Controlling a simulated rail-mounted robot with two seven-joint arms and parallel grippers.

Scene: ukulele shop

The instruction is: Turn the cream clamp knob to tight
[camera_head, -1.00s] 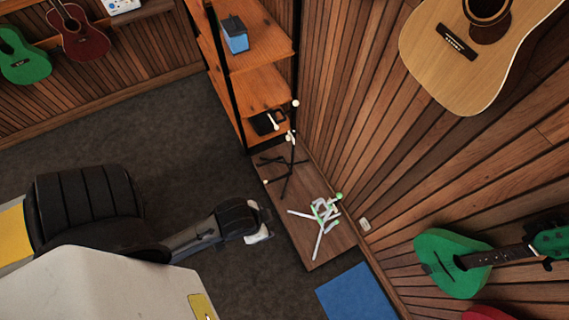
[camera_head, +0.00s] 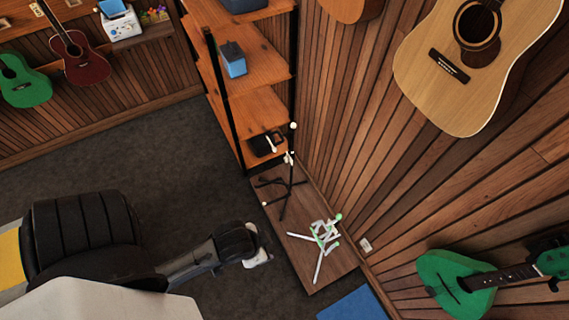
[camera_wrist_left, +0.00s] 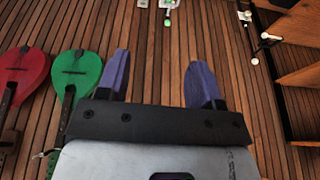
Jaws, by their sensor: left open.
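A black stand (camera_head: 285,195) with small cream knobs stands on the low wooden platform (camera_head: 330,275) in the head view. One cream knob (camera_head: 289,158) sits partway up its post; which knob is the clamp knob, I cannot tell. In the left wrist view, cream knobs (camera_wrist_left: 265,35) show at the upper right, beyond the fingers. My left gripper (camera_wrist_left: 160,78) is open and empty, its two blue-purple fingers spread. In the head view my left gripper (camera_head: 257,259) is near the platform's left edge, apart from the stand. My right gripper is not seen.
A white and green stand (camera_head: 322,238) shares the platform, to the right of the black one. An orange wooden shelf (camera_head: 260,90) rises behind. Guitars hang on the plank wall, including a green one (camera_head: 455,282). Dark floor (camera_head: 130,150) is clear at the left.

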